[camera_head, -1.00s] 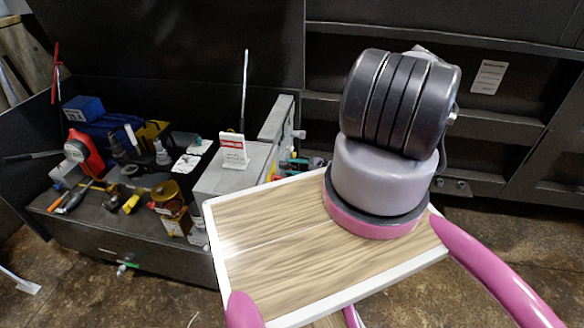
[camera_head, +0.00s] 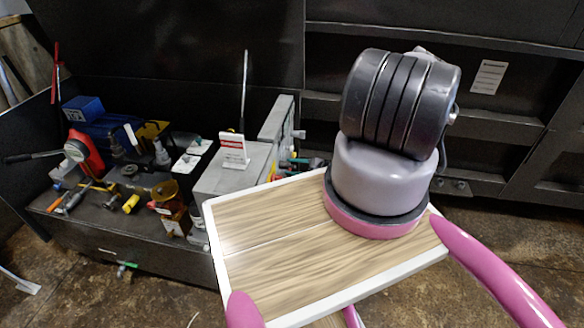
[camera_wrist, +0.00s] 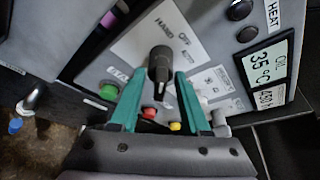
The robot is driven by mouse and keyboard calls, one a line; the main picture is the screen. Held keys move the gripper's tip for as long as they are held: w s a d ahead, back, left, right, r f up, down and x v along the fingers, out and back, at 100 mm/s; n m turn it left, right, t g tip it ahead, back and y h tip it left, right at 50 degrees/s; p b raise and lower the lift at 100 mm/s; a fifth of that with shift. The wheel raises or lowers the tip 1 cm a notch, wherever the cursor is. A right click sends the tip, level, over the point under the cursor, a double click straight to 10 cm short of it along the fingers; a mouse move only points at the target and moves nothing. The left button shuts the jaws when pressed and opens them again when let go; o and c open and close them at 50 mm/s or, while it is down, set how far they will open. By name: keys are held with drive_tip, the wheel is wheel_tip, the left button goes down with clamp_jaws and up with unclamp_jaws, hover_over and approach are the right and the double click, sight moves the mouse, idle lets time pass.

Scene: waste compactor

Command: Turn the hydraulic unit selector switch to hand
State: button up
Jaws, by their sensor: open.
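The selector switch is a black elongated knob (camera_wrist: 160,66) on a light grey plate (camera_wrist: 135,45) in the wrist view. Contact between fingers and knob cannot be made out. In the head view, neither the switch nor my gripper can be seen.
A green button (camera_wrist: 108,91), a red button (camera_wrist: 149,113) and a yellow button (camera_wrist: 175,126) sit near the fingers. Displays (camera_wrist: 268,62) stand at right. In the head view, a cluttered bench (camera_head: 95,215) with a grey box (camera_head: 230,180) stands at left.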

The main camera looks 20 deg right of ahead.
drive_tip(key=v, duration=1)
drive_tip(key=shift+s+d, duration=0.15)
drive_tip(key=shift+r, duration=0.1)
drive_tip(key=w+a+r+n+g, duration=0.2)
drive_tip(key=r+n+g, duration=0.3)
drive_tip(key=r, duration=1.2)
drive_tip(key=w+a+r+n+g, duration=0.25)
drive_tip(key=r+n+g, duration=0.2)
drive_tip(key=r, duration=1.25)
drive_tip(key=s+a+r+n+t+h, duration=0.1)
drive_tip(key=s+a+r+h, duration=0.1)
drive_tip(key=s+r, duration=0.4)
drive_tip(key=s+a+r+n+t+h, duration=0.2)
drive_tip(key=s+r, duration=0.4)
drive_tip(key=r, duration=0.7)
drive_tip(key=s+a+r+n+t+h, duration=0.1)
drive_tip(key=s+a+r+t+h, duration=0.1)
drive_tip(key=s+a+r, duration=0.4)
wheel_tip(320, 180, up, 3)
drive_tip(key=shift+s+r+n+h, duration=0.2)
drive_tip(key=shift+s+n+h, duration=0.15)
drive_tip(key=shift+s+h, duration=0.3)
